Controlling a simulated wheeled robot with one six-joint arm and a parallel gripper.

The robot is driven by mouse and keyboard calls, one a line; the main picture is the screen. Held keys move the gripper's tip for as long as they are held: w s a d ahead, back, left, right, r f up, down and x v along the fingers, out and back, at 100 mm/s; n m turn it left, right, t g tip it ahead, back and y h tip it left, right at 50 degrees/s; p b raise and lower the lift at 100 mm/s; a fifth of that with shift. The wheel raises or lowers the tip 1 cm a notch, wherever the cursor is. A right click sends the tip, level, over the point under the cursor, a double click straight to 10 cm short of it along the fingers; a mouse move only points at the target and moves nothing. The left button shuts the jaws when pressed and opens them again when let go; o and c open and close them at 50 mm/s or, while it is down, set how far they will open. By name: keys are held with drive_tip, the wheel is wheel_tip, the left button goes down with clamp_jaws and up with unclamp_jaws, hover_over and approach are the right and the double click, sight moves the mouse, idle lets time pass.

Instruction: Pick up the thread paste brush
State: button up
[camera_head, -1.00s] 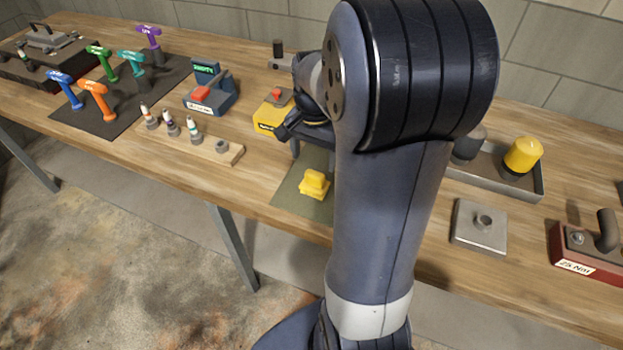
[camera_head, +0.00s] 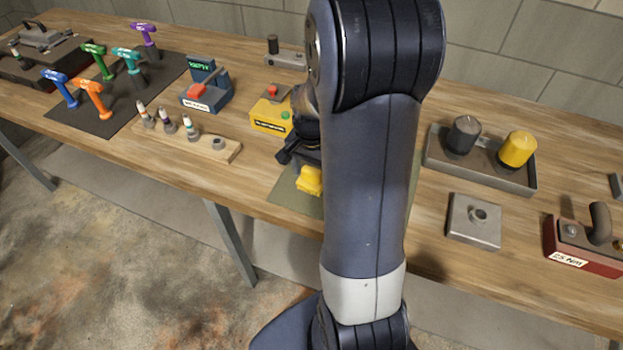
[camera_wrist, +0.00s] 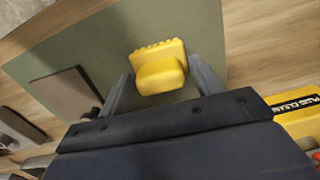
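A small yellow piece (camera_head: 309,181) with a raised rounded grip and a ridged edge lies on the green mat (camera_head: 287,197) near the bench's front edge. It looks like the brush, though no label shows. In the wrist view the yellow piece (camera_wrist: 159,70) sits between the two grey fingers of my gripper (camera_wrist: 163,88), with a gap on each side. My gripper is open and holds nothing. In the head view my gripper (camera_head: 292,153) is close above and behind the yellow piece, and my arm hides part of the mat.
A metal tray (camera_head: 436,164) with black and yellow cylinders and a metal plate (camera_head: 473,235) are to the right of my arm.

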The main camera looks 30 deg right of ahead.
sight(311, 170)
drive_tip(key=c, duration=0.9)
drive_tip(key=shift+r, duration=0.15)
wheel_tip(311, 170, up, 10)
drive_tip(key=shift+f+b, duration=0.1)
drive_tip(key=shift+b, duration=0.3)
drive_tip(key=o, duration=0.4)
drive_tip(key=shift+c, duration=1.1)
